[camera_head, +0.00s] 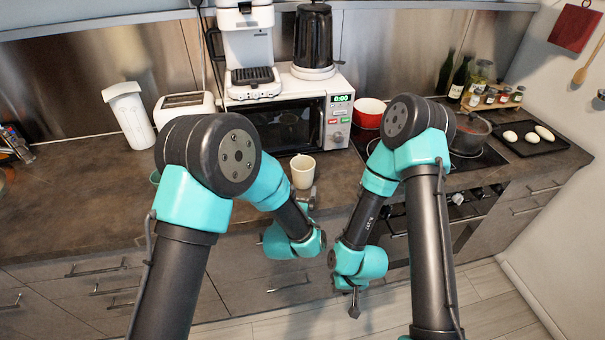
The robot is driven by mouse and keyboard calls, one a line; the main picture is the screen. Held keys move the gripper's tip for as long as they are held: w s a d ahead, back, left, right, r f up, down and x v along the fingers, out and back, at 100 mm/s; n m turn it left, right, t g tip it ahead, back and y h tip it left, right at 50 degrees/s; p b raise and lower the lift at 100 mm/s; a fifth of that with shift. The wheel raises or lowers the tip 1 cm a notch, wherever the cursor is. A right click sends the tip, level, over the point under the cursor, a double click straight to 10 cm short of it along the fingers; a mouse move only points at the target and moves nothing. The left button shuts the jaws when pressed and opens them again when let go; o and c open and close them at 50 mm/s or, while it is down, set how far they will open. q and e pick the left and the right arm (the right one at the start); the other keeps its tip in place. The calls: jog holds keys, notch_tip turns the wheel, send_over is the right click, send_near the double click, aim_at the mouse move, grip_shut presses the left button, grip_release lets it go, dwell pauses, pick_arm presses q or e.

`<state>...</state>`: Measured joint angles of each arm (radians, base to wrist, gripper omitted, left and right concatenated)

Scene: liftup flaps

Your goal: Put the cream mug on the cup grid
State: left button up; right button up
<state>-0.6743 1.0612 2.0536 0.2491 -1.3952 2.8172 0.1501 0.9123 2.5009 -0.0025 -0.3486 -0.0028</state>
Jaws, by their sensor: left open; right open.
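The cream mug (302,171) stands upright on the dark counter in front of the microwave. The cup grid (252,76) is the dark grate at the foot of the white coffee machine (248,42), and no cup stands on it. My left gripper (309,194) is open, small in view, just in front of the mug and close to its lower right side. I cannot tell whether it touches the mug. My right gripper (355,304) is open and points down in front of the counter, away from the mug.
The coffee machine and a black kettle (313,38) stand on top of the microwave (337,122). A red pot (369,112) and a lidded pot (468,134) are on the hob at right. A toaster (183,107) and white container (130,115) stand left. The left counter is mostly clear.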

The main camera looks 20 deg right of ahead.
aim_at(301, 178)
pick_arm(q)
jog(key=shift+x, duration=1.35)
jog(key=shift+x, duration=2.6)
jog(key=shift+s+d, duration=0.1)
jog(key=shift+d, duration=0.1)
jog(key=c, duration=1)
jog(key=shift+c, duration=0.2)
jog(key=shift+r, duration=0.15)
